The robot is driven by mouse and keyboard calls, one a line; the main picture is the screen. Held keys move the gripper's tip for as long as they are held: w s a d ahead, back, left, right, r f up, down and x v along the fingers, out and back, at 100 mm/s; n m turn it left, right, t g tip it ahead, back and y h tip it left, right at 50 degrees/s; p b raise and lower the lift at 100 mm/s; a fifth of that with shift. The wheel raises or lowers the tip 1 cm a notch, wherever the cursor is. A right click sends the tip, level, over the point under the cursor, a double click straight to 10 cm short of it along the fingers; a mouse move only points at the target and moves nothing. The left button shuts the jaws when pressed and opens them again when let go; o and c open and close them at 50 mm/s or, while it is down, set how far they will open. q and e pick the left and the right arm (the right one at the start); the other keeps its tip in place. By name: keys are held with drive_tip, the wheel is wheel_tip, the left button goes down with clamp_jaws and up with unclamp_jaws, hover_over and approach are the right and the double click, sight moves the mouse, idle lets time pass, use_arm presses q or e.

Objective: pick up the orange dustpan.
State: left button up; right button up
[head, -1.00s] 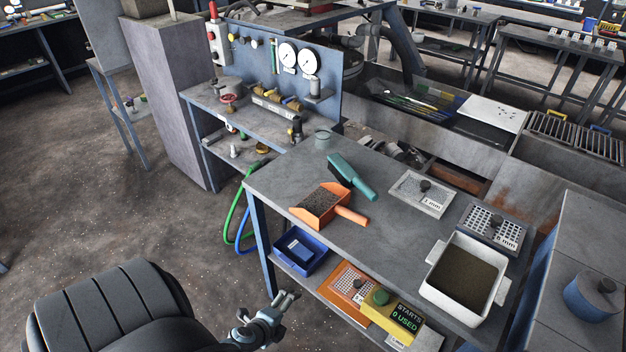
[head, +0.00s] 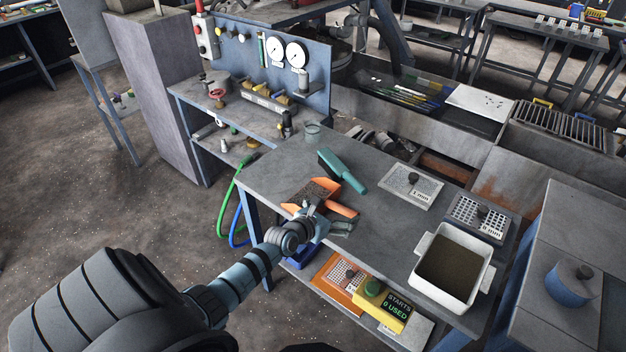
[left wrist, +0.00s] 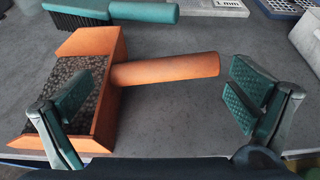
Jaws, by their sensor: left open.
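The orange dustpan (head: 320,190) lies on the grey workbench with dark grit in its pan, its handle pointing right. In the head view my left arm partly covers it. In the left wrist view the dustpan (left wrist: 110,95) shows fully in front of the jaws, handle (left wrist: 165,70) to the right. My left gripper (head: 336,222) is open at the bench's front edge, close to the dustpan. In the left wrist view its fingers (left wrist: 155,108) stand wide apart, one before the pan and one right of the handle's end, with nothing held. My right gripper is not in view.
A green brush (head: 343,172) lies just behind the dustpan. Sieve plates (head: 411,186) and a white tray of dark material (head: 452,265) stand to the right. A yellow box (head: 384,305) sits on the lower shelf.

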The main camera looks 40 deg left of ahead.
sight(339, 209)
use_arm(q)
drive_tip(key=b+x, duration=0.2)
drive_tip(key=x, duration=0.1)
drive_tip(key=shift+f, duration=0.35)
drive_tip(key=shift+w, duration=0.15)
drive_tip(key=shift+w+r, duration=0.1)
drive_tip(key=shift+r, duration=0.05)
drive_tip(key=shift+c, duration=0.4)
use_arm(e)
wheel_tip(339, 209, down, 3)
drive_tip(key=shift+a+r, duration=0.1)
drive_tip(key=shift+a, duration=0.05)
use_arm(q)
drive_tip(key=shift+r, duration=0.1)
drive_tip(key=c, duration=0.9)
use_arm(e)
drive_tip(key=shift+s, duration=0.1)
